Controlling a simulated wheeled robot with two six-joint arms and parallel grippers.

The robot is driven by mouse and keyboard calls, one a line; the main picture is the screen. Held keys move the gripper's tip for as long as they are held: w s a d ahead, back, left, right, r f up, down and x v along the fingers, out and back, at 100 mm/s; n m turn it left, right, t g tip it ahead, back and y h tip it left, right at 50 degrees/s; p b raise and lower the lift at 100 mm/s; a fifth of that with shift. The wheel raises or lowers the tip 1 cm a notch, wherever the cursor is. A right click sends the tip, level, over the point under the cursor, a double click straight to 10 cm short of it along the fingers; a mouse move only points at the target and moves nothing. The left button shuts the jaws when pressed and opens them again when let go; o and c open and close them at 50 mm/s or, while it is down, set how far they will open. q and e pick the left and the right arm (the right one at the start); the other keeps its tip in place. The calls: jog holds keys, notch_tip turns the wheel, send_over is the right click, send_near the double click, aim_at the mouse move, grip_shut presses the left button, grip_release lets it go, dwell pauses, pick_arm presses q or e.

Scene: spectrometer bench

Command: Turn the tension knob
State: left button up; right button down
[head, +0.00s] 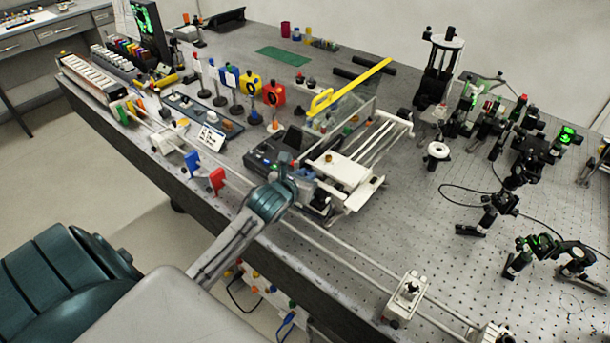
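My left arm reaches in from the lower left. My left gripper (296,172) is over the near side of a white-and-grey bench instrument (343,172) with a dark control box (268,150) at its left. The fingers are small and partly hidden by my own wrist, so I cannot tell whether they are open or shut, or touching anything. No knob can be surely identified as the tension knob. A small orange-brown knob (328,158) sits on the white plate, to the right of the gripper. My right gripper is not in view.
A rail (335,258) runs along the bench's front edge, with a white carriage (406,294) on it. Blue (192,160) and red (217,181) clips stand left of my arm. A yellow bar (362,80) slants behind the instrument. Black optical mounts crowd the right side.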

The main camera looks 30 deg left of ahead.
pick_arm(q)
grip_shut()
